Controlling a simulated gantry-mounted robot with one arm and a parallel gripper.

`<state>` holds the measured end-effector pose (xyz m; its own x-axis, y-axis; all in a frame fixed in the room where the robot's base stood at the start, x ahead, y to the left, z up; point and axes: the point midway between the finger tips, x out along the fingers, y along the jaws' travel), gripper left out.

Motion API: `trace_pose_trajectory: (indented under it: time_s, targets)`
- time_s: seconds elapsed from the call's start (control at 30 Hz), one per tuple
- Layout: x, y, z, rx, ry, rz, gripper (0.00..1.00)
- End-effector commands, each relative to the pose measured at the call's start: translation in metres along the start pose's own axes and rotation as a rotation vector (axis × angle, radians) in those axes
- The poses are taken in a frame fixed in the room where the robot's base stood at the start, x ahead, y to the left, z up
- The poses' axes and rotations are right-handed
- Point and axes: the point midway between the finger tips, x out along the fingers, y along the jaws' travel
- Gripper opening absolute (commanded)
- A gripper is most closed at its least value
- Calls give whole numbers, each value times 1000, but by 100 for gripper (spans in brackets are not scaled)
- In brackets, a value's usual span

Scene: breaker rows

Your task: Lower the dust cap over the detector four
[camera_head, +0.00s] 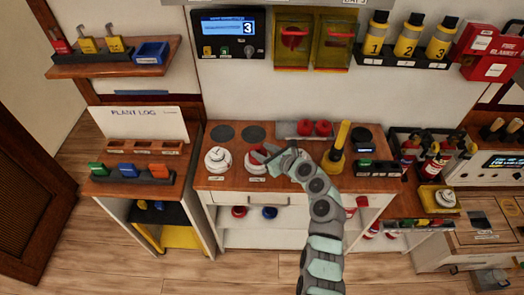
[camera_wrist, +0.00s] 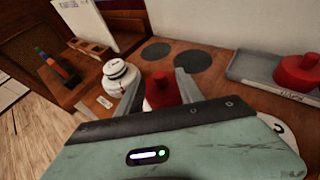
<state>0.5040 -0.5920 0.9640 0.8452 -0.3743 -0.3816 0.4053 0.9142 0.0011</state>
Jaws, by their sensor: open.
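A red dust cap (camera_head: 256,155) sits on or just over the right white detector (camera_head: 250,167) on the wooden counter. In the wrist view this cap (camera_wrist: 160,92) stands between my two fingers. My gripper (camera_head: 268,155) is open around it, with a finger on either side. The lower part of the cap and the detector beneath are hidden by my gripper in the wrist view. A second white detector (camera_head: 217,159), uncapped, stands to the left and also shows in the wrist view (camera_wrist: 120,74). I cannot read which detector is four.
Two dark discs (camera_head: 254,133) lie flat behind the detectors. A yellow-and-black tool (camera_head: 339,140) stands right of my arm. A rack of coloured handles (camera_head: 130,173) is at left.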

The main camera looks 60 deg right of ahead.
Motion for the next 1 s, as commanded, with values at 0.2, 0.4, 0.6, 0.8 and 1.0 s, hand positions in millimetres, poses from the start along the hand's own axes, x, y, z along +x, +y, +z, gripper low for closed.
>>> trace_pose_trajectory:
  time_s: [0.2, 0.4, 0.6, 0.8, 1.0]
  targets:
    - [-30, -2, -2, -1, -2, -5, 44]
    - [-65, -2, -1, -3, -2, -5, 44]
    - [-92, -1, -1, -1, 0, -3, 44]
    - [-101, 0, -1, 1, 1, -1, 44]
    - [-102, 0, 0, 0, 1, -1, 44]
